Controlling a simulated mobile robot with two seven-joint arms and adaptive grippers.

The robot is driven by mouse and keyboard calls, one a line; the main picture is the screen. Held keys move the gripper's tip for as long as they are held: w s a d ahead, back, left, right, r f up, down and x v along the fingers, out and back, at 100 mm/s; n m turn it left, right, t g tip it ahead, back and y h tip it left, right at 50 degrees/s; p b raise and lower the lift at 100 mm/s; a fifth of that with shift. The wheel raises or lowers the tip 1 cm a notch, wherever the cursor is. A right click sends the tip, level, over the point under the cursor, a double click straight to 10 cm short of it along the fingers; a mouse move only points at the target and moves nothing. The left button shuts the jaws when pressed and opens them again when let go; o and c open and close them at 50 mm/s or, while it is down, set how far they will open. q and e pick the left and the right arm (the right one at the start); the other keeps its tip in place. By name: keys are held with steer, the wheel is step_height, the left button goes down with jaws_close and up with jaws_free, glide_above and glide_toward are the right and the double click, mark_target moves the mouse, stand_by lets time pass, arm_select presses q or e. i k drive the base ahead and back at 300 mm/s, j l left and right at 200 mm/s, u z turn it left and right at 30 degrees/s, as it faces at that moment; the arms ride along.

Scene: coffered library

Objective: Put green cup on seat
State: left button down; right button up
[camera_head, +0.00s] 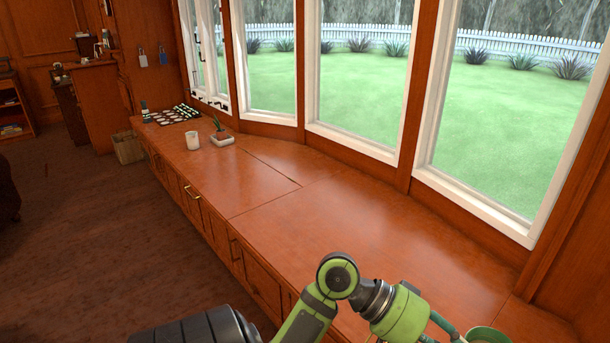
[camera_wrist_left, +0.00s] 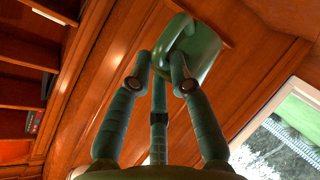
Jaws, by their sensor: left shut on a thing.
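The green cup (camera_head: 487,335) shows only in part at the bottom right edge of the head view, over the near right part of the seat. My left gripper (camera_head: 450,335) is shut on the green cup, which also shows between its fingertips in the left wrist view (camera_wrist_left: 203,45). The cup looks tilted in the wrist view. The seat (camera_head: 330,215) is a long reddish wooden window bench with drawers in front. I cannot tell whether the cup touches the seat. My right gripper is in neither view.
A white cup-like candle (camera_head: 192,140), a small potted plant (camera_head: 221,138) and a tray of small items (camera_head: 178,114) stand at the bench's far left end. Windows (camera_head: 360,75) rise behind. The bench's middle is clear.

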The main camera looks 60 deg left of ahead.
mark_target(323, 244)
steer(key=i+j+u, duration=0.1)
steer(key=j, duration=0.3)
steer(key=i+j+u, duration=0.1)
steer(key=j, duration=0.3)
steer(key=i+j+u, duration=0.1)
steer(key=j, duration=0.3)
steer(key=i+j+u, duration=0.1)
steer(key=j, duration=0.25)
steer(key=i+j+u, duration=0.1)
steer(key=j, duration=0.3)
